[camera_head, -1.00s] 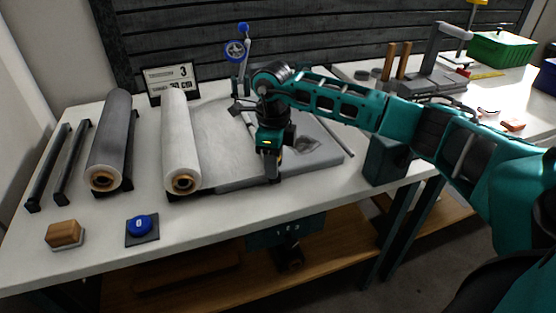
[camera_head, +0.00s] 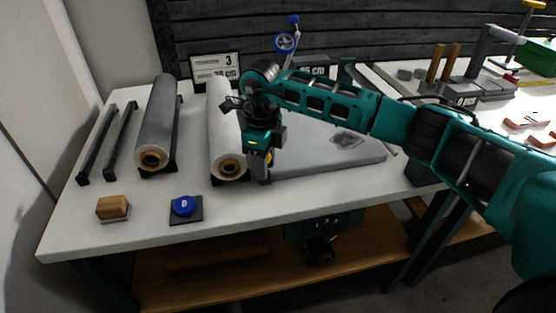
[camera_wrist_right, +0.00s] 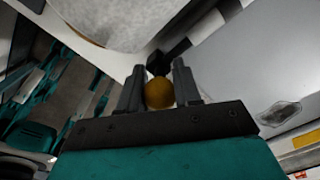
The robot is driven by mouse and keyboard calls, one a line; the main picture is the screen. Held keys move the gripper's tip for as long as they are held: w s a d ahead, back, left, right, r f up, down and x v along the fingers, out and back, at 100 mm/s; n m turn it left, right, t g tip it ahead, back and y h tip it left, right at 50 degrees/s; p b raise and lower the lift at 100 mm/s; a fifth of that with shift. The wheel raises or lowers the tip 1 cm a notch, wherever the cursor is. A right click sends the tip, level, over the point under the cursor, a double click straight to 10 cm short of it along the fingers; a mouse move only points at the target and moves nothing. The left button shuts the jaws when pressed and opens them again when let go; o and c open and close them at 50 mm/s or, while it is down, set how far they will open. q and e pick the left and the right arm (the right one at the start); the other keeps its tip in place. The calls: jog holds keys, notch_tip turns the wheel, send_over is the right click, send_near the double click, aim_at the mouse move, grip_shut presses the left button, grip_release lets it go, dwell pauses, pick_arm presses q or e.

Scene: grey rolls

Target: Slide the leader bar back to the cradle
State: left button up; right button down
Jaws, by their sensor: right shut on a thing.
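My right gripper (camera_head: 260,168) is low over the table, close beside the right side of the white roll (camera_head: 222,120). In the right wrist view its two fingers (camera_wrist_right: 159,88) are shut on a round amber knob (camera_wrist_right: 159,95). The knob appears to belong to the leader bar (camera_wrist_right: 192,40), a dark bar with pale bands running away behind the fingers. In the head view the arm and gripper hide most of the bar. A black cradle (camera_head: 245,176) shows at the near end of the white roll; I cannot tell whether the bar touches it. My left gripper is out of view.
A flat grey slab (camera_head: 330,158) with a patch on it lies right of the gripper. A grey roll (camera_head: 155,120) and two dark rails (camera_head: 120,140) lie left. A wooden block (camera_head: 113,207) and blue button (camera_head: 184,205) sit at the front. A sign (camera_head: 215,68) stands behind.

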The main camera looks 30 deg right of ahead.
jog(key=shift+w+a+r, duration=0.1)
jog(key=shift+a, duration=0.2)
jog(key=c, duration=0.8)
grip_release()
notch_tip(320, 180, up, 13)
jog(key=shift+f+p, duration=0.1)
jog(key=shift+p, duration=0.25)
